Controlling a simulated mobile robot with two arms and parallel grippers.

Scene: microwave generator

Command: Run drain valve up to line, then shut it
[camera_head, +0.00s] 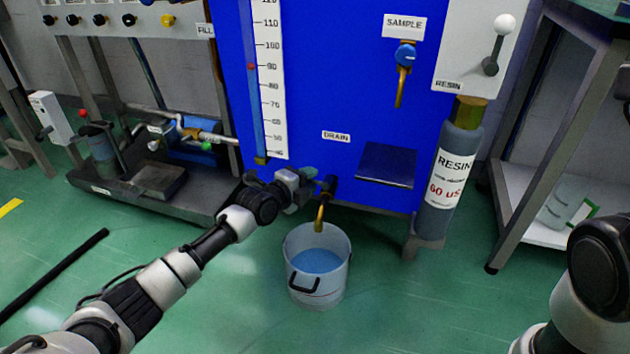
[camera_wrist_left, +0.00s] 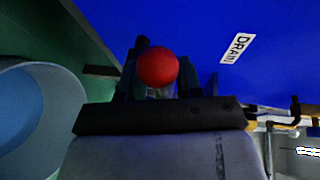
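The drain valve has a brass spout (camera_head: 320,218) low on the blue tank (camera_head: 340,90), below the DRAIN label (camera_head: 336,136). My left gripper (camera_head: 308,183) is at the valve and hides its handle in the head view. In the left wrist view, a red ball knob (camera_wrist_left: 158,68) sits between the two dark fingers of my left gripper (camera_wrist_left: 164,72). I cannot tell whether they grip it. A bucket (camera_head: 319,292) stands under the spout with blue liquid (camera_head: 316,261) inside. No line shows on its visible wall. My right gripper is out of view.
A gauge scale (camera_head: 271,80) on the tank has a red marker (camera_head: 251,66) near 90. A sample tap (camera_head: 403,72) and a resin cylinder (camera_head: 449,165) are to the right. A pump skid (camera_head: 150,185) stands left. Green floor is clear around the bucket.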

